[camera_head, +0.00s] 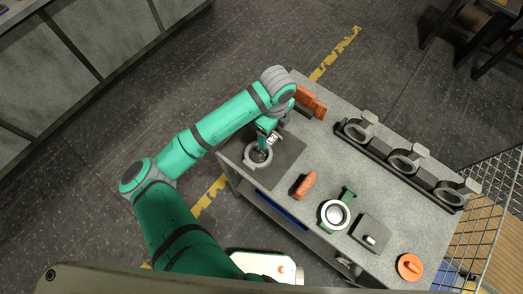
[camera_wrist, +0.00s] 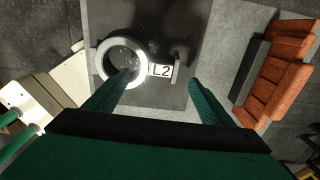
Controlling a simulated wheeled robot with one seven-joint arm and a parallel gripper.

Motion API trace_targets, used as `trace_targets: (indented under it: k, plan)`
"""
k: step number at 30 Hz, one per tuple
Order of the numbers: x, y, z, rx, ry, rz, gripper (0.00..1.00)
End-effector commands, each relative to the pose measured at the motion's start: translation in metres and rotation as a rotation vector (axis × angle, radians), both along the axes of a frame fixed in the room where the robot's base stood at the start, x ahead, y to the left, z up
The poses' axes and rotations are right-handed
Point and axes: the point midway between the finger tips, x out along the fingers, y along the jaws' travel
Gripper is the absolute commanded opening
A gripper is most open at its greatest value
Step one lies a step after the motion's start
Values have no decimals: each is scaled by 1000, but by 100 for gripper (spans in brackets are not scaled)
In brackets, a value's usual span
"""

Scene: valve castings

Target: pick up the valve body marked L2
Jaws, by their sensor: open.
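The valve body marked L2 is a light grey ring with a short neck and a white L2 plate (camera_wrist: 162,70). In the wrist view it lies at upper centre-left, with its neck pointing right. In the head view its ring (camera_head: 248,161) rests on a dark square mat (camera_head: 288,160) at the left end of the bench. My gripper (camera_wrist: 160,79) is open and empty in the wrist view, with its fingers at either side of the labelled neck in the picture. In the head view my gripper (camera_head: 263,142) hangs over the part and hides some of it. Contact cannot be told.
An orange casting (camera_head: 311,102) lies beyond the mat. An orange piece (camera_head: 305,185), a green-lugged ring (camera_head: 325,216), a grey block (camera_head: 368,240) and an orange disc (camera_head: 410,266) line the bench front. A rack (camera_head: 381,162) holds three grey rings. Mid-bench is clear.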

Motion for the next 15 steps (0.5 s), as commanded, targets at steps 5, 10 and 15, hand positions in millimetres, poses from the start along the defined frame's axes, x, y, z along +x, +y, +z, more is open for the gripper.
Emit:
trace_targets:
  k: [5,10,15]
  plan:
    - [0,2,-10,1,1,2,76]
    - [0,4,-32,0,2,1,76]
    - [1,4,-51,0,0,0,76]
